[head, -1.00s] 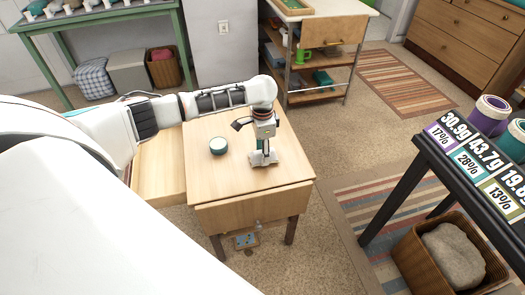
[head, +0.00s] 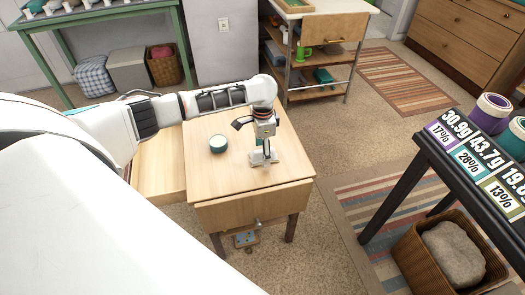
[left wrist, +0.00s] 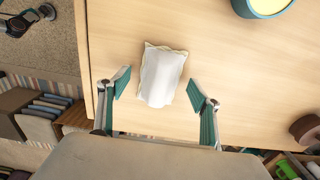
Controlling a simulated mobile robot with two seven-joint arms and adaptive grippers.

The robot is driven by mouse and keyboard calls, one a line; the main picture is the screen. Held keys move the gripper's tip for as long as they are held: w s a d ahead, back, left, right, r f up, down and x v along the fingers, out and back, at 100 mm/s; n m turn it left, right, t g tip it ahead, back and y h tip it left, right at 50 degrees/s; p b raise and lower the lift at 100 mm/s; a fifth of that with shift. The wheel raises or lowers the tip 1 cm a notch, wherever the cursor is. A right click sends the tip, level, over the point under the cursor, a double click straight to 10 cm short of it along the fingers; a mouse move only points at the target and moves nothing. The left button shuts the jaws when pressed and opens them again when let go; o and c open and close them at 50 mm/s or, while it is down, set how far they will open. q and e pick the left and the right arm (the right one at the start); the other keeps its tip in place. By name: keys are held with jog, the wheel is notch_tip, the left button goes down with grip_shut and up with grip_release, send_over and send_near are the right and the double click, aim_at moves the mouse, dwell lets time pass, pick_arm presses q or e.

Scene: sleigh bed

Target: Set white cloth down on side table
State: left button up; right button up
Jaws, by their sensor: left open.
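The white cloth (left wrist: 161,76) lies as a small folded bundle on the side table (left wrist: 220,45), as the left wrist view shows. The wooden side table also shows in the head view (head: 215,175). My left gripper (left wrist: 160,94) is open, with one finger on each side of the cloth's near end and gaps between them and it. In the head view my left gripper (head: 262,160) points down over the right part of the tabletop, and the cloth is mostly hidden by it. My right gripper is in neither view.
A dark rack (head: 455,160) with jars and a wicker basket (head: 415,258) stand at right. A shelved cart (head: 318,55) is behind.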

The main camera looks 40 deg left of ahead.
pick_arm(q)
notch_tip(320, 180, up, 12)
jog(key=shift+f, duration=0.15)
jog(key=s+d+f+m+t+h, duration=0.1)
jog(key=s+d+f+m+t, duration=0.1)
jog(key=s+d+f, duration=0.6)
jog(key=s+d+f+m+t+h, duration=0.1)
jog(key=s+d+f+t, duration=0.3)
jog(key=d, duration=0.6)
jog(key=s+a+r+n+y, duration=0.35)
jog(key=s+a+y, duration=0.25)
jog(key=s+a, duration=1.05)
jog(key=w+d+f+n+t+h+p, duration=0.1)
jog(key=d+f+t+h, duration=0.1)
jog(key=d, duration=0.6)
jog(key=w+d+f+n+t+h+p, duration=0.2)
jog(key=d+f+h, duration=0.2)
jog(key=d+f, duration=0.3)
jog(key=shift+d+f+t+h, duration=0.15)
jog(key=shift+d+t+h, duration=0.15)
jog(key=shift+d, duration=0.05)
